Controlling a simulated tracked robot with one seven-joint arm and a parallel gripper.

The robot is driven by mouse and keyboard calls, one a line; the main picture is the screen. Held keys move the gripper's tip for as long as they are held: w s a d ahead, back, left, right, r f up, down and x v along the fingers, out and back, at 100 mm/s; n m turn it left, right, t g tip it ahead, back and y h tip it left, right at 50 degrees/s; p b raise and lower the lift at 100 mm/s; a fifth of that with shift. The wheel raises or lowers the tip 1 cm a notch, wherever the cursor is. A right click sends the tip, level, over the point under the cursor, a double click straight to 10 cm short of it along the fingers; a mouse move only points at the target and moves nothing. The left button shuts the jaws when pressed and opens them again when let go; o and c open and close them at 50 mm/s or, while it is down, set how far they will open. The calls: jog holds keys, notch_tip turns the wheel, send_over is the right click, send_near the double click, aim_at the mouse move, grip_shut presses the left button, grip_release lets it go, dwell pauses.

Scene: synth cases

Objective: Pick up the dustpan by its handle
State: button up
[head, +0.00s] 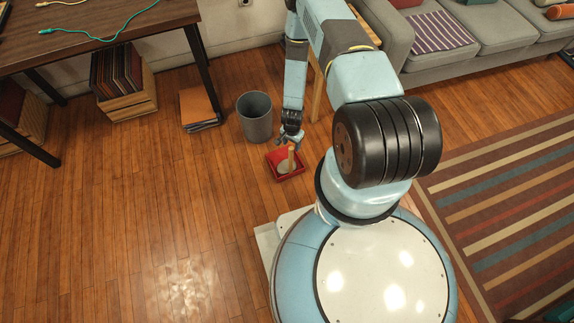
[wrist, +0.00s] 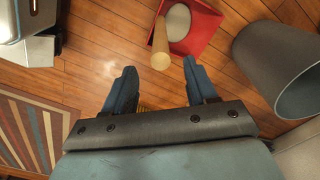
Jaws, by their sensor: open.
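The red dustpan (head: 285,165) lies on the wooden floor just in front of my base, with a pale, rounded patch inside it. Its tan wooden handle (head: 291,158) sticks up from the pan. My gripper (head: 290,140) hangs beside the pan's far side. In the wrist view the dustpan (wrist: 200,25) is at the top, and its handle (wrist: 159,52) points down toward the gap between my fingers. My gripper (wrist: 160,75) is open and empty there, with the handle just beyond the fingertips. I cannot tell whether anything touches.
A grey bin (head: 256,117) stands close to the gripper's left; it also shows at right in the wrist view (wrist: 275,60). A folder stack (head: 199,107) and a crate of records (head: 125,85) sit farther left. Floor left of the dustpan is clear. A striped rug (head: 510,210) lies right.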

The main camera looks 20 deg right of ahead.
aim_at(291, 153)
jog(key=shift+a+f, duration=0.1)
jog(key=shift+f, duration=4.1)
grip_shut()
